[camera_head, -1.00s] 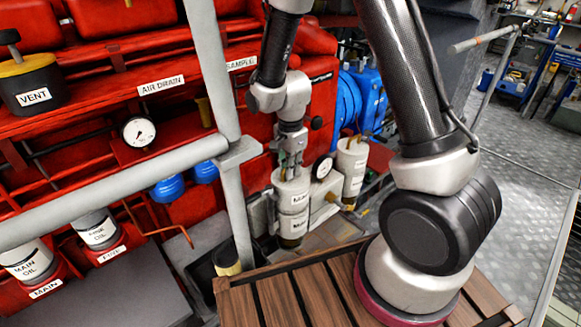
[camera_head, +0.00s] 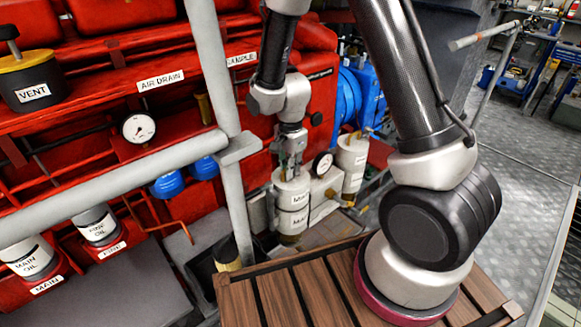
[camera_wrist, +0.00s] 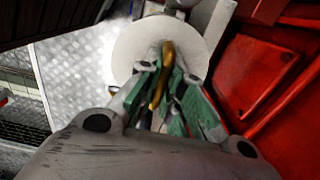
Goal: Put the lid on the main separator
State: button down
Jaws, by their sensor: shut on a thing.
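My gripper (camera_head: 291,165) is shut on the brass handle (camera_wrist: 166,72) of the white round lid (camera_wrist: 135,45). In the head view the lid (camera_head: 291,186) is directly over the white main separator (camera_head: 292,220), lined up with it and about level. A thin dark seam shows between the two; I cannot tell whether the lid is fully seated. The wrist view shows the lid's top face, and the lid hides the separator's opening.
A second white separator (camera_head: 351,163) and a gauge (camera_head: 322,165) stand just right of the lid. A grey railing post (camera_head: 228,120) rises close on the left. A slatted wooden crate (camera_head: 300,290) is in front. Open metal floor (camera_head: 525,180) lies right.

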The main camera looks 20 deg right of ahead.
jog(key=shift+f, duration=0.4)
jog(key=c, duration=1.5)
grip_release()
notch_tip(320, 180, up, 12)
jog(key=s+d+r+n+t, duration=0.1)
jog(key=s+d+r+n, duration=0.3)
jog(key=s+d+r, duration=0.1)
jog(key=s+d+r+n+t, duration=0.2)
jog(key=s+d+r+n, duration=0.3)
jog(key=s+r, duration=0.2)
jog(key=s+d+r+n+t, duration=0.1)
jog(key=s+d+r+n, duration=0.3)
jog(key=s+r, duration=0.3)
jog(key=shift+s+d+n, duration=0.15)
jog(key=shift+s+d, duration=0.1)
jog(key=shift+s, duration=0.25)
jog(key=shift+s+d+n, duration=0.15)
jog(key=shift+s+d, duration=0.05)
jog(key=shift+s, duration=0.3)
